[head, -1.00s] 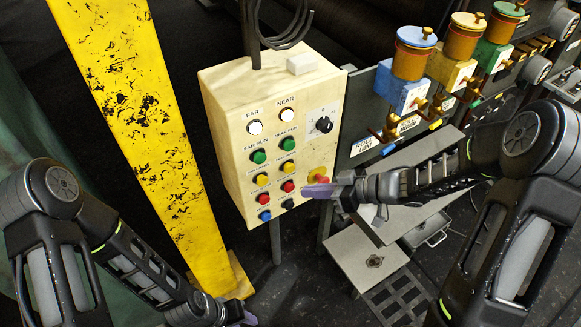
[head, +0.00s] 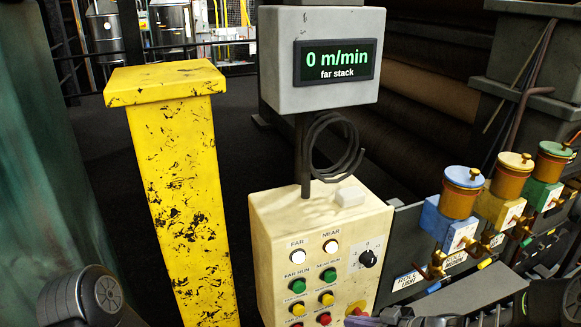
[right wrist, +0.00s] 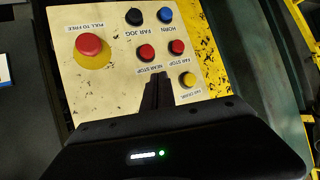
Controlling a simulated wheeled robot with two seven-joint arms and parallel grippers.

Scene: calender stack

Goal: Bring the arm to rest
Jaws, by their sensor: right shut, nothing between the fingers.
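A grey display (head: 336,64) above the box reads "0 m/min far stack". A yellow post (head: 185,190) stands left of the box. Blue (head: 450,222), yellow (head: 497,195) and green (head: 540,192) lubricator units stand at the right. Dark floor lies between post and box.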

